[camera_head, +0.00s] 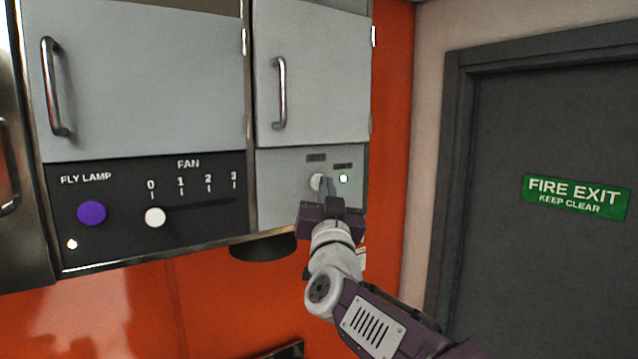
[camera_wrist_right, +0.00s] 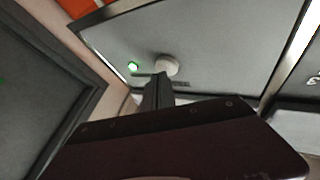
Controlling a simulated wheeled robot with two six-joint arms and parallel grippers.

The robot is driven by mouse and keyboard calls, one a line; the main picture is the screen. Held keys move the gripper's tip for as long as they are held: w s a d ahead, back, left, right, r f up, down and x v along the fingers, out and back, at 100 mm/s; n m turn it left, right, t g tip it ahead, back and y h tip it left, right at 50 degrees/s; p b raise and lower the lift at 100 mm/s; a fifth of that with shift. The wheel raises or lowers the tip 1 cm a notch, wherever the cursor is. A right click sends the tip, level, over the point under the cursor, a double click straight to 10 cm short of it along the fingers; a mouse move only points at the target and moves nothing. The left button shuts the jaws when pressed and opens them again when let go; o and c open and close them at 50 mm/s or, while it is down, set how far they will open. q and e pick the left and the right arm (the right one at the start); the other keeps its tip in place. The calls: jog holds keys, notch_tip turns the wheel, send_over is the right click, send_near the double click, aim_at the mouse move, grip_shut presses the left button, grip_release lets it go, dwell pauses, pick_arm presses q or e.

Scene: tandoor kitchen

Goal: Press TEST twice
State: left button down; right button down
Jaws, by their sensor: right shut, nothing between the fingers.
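A pale round button (camera_head: 316,182) sits on the grey panel (camera_head: 280,190) below the right cabinet door. A small green lit lamp (camera_head: 343,178) is just right of it. The small labels above both are too blurred to read. My right gripper (camera_head: 325,184) is shut and empty, with its fingertips at the button and partly covering it. In the right wrist view the button (camera_wrist_right: 167,65) shows just beyond the fingertips (camera_wrist_right: 155,78), and the green lamp (camera_wrist_right: 133,66) is beside it. I cannot tell whether the fingertips touch the button. My left gripper is not in view.
A black panel to the left has a purple FLY LAMP button (camera_head: 91,213) and a FAN slider with a white knob (camera_head: 155,217) at 0. Cabinet doors with metal handles (camera_head: 280,92) are above. A dark FIRE EXIT door (camera_head: 540,120) stands at right.

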jog(key=shift+w+a, duration=0.2)
jog(key=shift+w, duration=0.05)
dwell(0.3)
dwell(0.4)
jog(key=shift+s+d+b, duration=0.35)
jog(key=shift+s+d, duration=0.15)
jog(key=shift+s, duration=0.2)
jog(key=s+d+b, duration=0.1)
jog(key=s, duration=0.1)
jog(key=s+d+b, duration=0.1)
jog(key=s+d, duration=0.1)
dwell(0.4)
